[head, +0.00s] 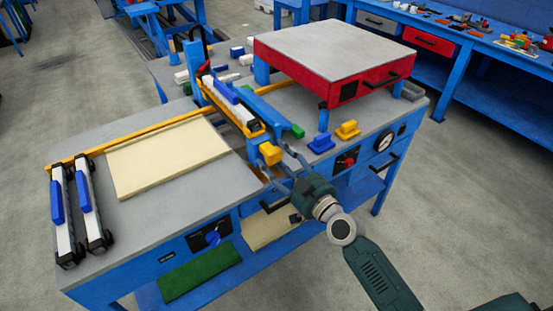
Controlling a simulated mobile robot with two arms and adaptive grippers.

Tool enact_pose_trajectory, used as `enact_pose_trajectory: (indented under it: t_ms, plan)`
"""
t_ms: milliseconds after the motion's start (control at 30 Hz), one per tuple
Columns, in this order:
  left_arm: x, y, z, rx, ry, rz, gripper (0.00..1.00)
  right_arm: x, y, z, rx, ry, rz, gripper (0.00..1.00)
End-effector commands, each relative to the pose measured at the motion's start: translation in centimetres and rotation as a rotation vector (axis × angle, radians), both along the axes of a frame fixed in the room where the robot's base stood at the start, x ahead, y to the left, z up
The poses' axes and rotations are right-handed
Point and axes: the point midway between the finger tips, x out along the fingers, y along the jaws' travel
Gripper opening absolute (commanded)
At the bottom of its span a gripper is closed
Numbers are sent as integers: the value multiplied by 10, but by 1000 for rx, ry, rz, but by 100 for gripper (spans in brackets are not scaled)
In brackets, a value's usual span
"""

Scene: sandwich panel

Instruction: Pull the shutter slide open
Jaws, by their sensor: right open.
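A yellow block (270,153), which looks like a handle, sits at the near end of a long slide assembly (232,107) with yellow sides and blue and white bars. I take this assembly to be the shutter slide, but cannot tell how far open it is. My right gripper (274,164) reaches in from the lower right. Its fingers are apart, close by the yellow block, one on each side. I cannot tell whether they touch it. The fingers and wrist hide part of the bench front below. My left gripper is not in view.
A cream panel (165,155) lies on the grey bench top, with two clamps (75,208) to its left. A raised red-sided box (333,50) stands behind right. A yellow part (347,130) and a blue part (321,143) sit near the right edge. Floor on the right is clear.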

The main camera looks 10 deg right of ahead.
Motion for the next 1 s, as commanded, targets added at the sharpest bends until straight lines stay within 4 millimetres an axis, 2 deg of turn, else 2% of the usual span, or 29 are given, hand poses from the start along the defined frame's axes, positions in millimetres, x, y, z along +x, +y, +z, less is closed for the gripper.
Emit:
enact_pose_trajectory:
  t_ms: [133,300,1000]
  plan:
    - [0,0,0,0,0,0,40,0,0,0,0,0,0,54]
    - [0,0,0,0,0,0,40,0,0,0,0,0,0,23]
    - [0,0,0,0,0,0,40,-15,-6,-2,0,3,0,23]
